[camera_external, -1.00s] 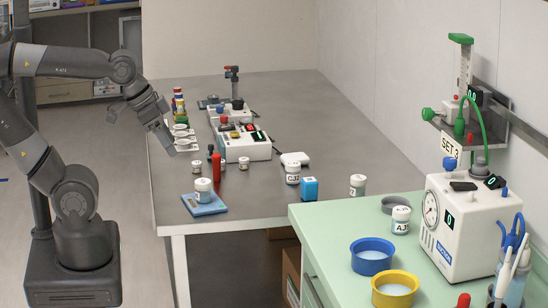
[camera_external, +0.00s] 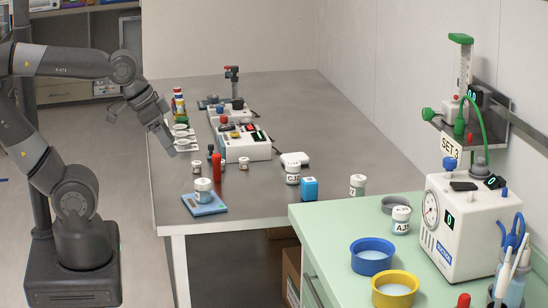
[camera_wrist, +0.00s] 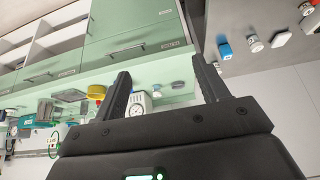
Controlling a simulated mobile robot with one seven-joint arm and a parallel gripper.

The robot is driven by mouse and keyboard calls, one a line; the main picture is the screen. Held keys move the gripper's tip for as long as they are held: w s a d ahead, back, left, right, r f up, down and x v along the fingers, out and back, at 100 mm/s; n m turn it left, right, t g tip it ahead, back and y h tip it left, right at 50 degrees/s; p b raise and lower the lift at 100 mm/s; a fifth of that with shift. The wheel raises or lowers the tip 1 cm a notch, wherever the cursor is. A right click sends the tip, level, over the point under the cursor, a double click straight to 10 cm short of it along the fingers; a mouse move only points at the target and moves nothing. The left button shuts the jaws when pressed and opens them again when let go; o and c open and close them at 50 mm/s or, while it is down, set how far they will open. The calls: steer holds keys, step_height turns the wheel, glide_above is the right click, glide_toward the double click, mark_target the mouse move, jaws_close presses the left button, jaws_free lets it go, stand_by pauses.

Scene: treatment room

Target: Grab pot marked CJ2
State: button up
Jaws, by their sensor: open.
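A white-lidded pot (camera_external: 293,173) on the grey table has a label that appears to read CJ2. It stands upright just left of a small blue box (camera_external: 309,188). What looks like the same pot (camera_wrist: 254,43) shows beside the blue box (camera_wrist: 225,50) in the wrist view. My gripper (camera_external: 172,150) is above the table's left edge, well left of the pot and apart from it. In the wrist view my gripper (camera_wrist: 160,68) has its two fingers spread, with nothing between them.
Another pot stands on a blue scale (camera_external: 206,205) at the table's front left. A red cylinder (camera_external: 216,162), small jars and a white instrument (camera_external: 243,145) lie between my gripper and the CJ2 pot. A green-topped cabinet (camera_external: 335,215) with bowls and a pot marked AJ-something (camera_external: 400,221) is at right.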

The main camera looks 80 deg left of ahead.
steer(key=w+a+r+n, duration=0.1)
steer(key=w+a, duration=0.1)
steer(key=w, duration=0.4)
steer(key=w+a+r, duration=0.2)
steer(key=w+a, duration=0.1)
steer(key=w, duration=0.2)
steer(key=n+g+y, duration=0.1)
steer(key=n+g, duration=0.2)
steer(key=n, duration=0.1)
glide_above(293, 164)
steer(key=s, duration=0.2)
steer(key=s+d+f+x, duration=0.1)
steer(key=s+x, duration=0.1)
steer(key=x, duration=0.7)
steer(key=s+d+x, duration=0.1)
steer(key=s+x, duration=0.1)
steer(key=x, duration=0.7)
steer(key=shift+m, duration=0.3)
steer(key=x, duration=0.5)
steer(key=shift+a+f, duration=0.3)
steer(key=x, duration=0.5)
steer(key=shift+w+d+f, duration=0.1)
steer(key=shift+w+d, duration=0.05)
steer(key=shift+d, duration=0.05)
steer(key=c, duration=1.1)
